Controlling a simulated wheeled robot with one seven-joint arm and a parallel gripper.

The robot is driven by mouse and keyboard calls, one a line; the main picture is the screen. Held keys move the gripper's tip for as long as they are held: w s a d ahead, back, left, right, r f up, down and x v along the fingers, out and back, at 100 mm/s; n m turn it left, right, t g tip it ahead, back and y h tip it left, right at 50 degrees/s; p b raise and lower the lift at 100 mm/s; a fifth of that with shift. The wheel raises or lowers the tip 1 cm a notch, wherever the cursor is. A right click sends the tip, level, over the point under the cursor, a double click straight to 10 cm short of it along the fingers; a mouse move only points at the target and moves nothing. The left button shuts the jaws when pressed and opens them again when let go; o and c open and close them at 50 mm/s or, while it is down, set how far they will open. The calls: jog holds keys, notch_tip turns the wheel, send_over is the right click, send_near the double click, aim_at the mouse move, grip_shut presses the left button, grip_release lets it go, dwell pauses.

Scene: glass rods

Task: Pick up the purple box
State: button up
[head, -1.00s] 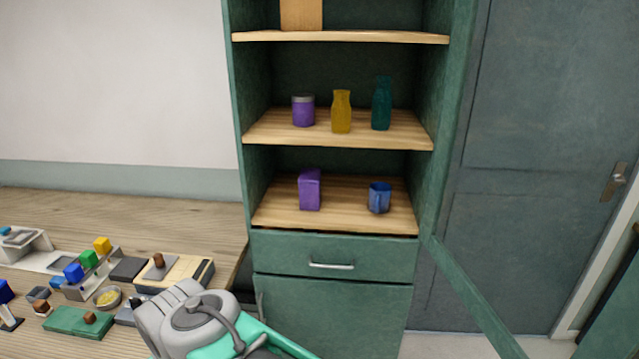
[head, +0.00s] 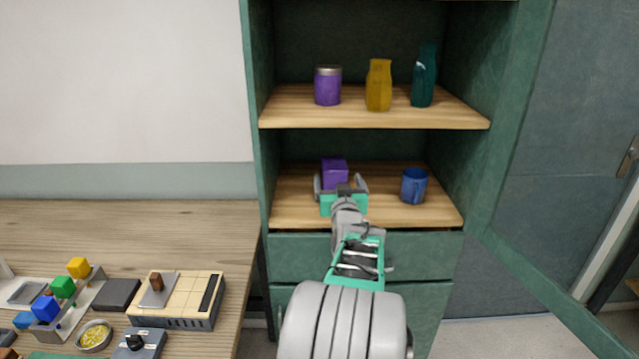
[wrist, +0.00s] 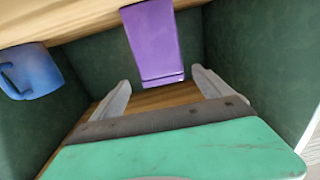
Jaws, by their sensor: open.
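The purple box (head: 334,172) stands on the lower wooden shelf of the green cabinet, left of the blue mug. My gripper (head: 341,182) is at the front of that shelf, open, with its fingers to either side of the box's lower part in the head view. In the wrist view the purple box (wrist: 153,42) shows beyond and between the two open fingertips (wrist: 165,84), with nothing held. The box's lower part is hidden behind my gripper in the head view. I cannot tell whether a finger touches it.
A blue mug (head: 414,186) stands right of my gripper on the same shelf. The shelf above bears a purple jar (head: 328,86), a yellow vase (head: 379,86) and a teal bottle (head: 424,78). The cabinet door (head: 545,270) hangs open at right. A cluttered wooden table (head: 200,225) is at left.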

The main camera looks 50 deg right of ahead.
aim_at(335, 174)
jog(key=w, duration=0.1)
jog(key=w+d, duration=0.1)
jog(key=w+p, duration=0.1)
jog(key=shift+d, duration=0.3)
jog(key=shift+d+r, duration=0.15)
jog(key=shift+d, duration=0.25)
jog(key=p+x, duration=0.2)
jog(key=x, duration=0.2)
jog(key=shift+w+d, duration=0.15)
jog(key=shift+d, duration=0.1)
jog(key=shift+c, duration=0.2)
jog(key=c, duration=1.8)
grip_shut()
